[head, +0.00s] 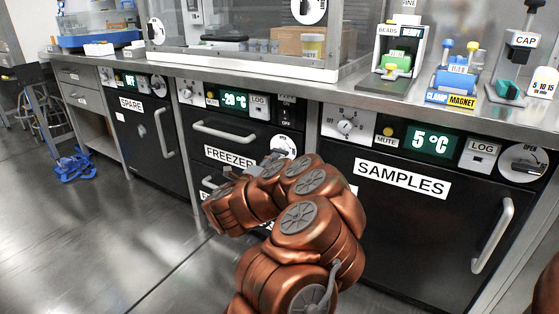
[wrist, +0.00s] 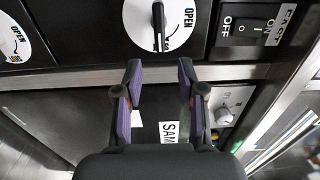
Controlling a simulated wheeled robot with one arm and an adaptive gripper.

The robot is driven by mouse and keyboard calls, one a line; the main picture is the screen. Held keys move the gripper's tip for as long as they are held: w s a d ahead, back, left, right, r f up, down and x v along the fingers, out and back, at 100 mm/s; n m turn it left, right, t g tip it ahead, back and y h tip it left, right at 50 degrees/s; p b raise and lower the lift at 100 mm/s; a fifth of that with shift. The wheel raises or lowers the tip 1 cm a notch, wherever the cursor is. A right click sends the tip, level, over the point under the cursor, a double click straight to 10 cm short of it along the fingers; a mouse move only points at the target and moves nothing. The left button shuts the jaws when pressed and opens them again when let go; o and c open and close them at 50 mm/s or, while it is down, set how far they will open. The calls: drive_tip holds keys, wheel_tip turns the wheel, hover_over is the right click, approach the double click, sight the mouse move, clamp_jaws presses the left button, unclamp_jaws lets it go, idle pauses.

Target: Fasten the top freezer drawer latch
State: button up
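The freezer's top drawer (head: 232,140) has a pale bar handle, a FREEZER label, and looks flush with its frame. Its round white latch (head: 284,145) is at the drawer's right side, partly covered by my arm. In the wrist view the latch (wrist: 171,38) is at the top centre, cut by the frame edge. Contact is not visible.
A second OPEN latch (wrist: 13,42) is at the wrist view's left edge. An OFF/ON switch (wrist: 250,25) sits right of the top latch there. The SAMPLES unit (head: 400,225) stands right of the freezer, the SPARE unit (head: 145,140) left. The floor at left is mostly clear.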

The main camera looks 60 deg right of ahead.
drive_tip(key=a, duration=0.4)
drive_tip(key=shift+a, duration=0.1)
idle(0.5)
